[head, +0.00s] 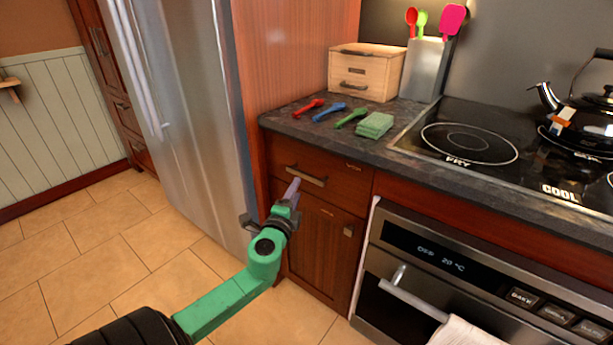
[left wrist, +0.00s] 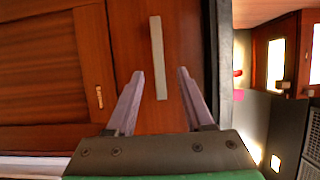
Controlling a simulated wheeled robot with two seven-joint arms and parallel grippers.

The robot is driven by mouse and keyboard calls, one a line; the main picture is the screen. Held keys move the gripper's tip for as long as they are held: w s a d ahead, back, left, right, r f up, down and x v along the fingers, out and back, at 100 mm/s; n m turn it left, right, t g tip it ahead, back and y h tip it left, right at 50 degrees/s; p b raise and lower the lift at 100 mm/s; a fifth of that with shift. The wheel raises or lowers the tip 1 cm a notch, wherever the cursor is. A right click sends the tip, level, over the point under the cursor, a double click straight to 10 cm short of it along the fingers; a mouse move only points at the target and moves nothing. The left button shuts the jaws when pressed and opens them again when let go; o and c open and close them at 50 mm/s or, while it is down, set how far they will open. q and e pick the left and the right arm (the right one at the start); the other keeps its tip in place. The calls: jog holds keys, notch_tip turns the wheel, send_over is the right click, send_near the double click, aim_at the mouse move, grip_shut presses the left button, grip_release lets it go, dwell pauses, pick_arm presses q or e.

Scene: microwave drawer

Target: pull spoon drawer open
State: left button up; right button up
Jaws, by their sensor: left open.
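The reddish-brown wooden drawer (head: 345,182) under the counter is shut, its front flush with the cabinet. Its bar handle (head: 306,175) also shows in the left wrist view (left wrist: 157,45), where it runs upright in the picture. My left gripper (head: 293,190) is just in front of the drawer, by the handle. In the left wrist view, its two fingers (left wrist: 161,74) are open, one on each side of the handle. Contact with the handle cannot be told. My right gripper is not in view.
A cabinet door (head: 318,245) is below the drawer, a steel fridge (head: 185,110) to the left, and an oven (head: 440,285) to the right. On the counter (head: 285,122) lie a red spoon (head: 309,107), a blue one (head: 330,112) and a green one (head: 351,117), near a small wooden drawer box (head: 365,72).

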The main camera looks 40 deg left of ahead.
aim_at(304, 177)
pick_arm(q)
jog(key=x, duration=0.9)
jog(key=shift+d+f+b, duration=0.1)
jog(key=shift+f+b, duration=0.05)
jog(key=shift+b, duration=0.15)
grip_shut()
dwell(0.7)
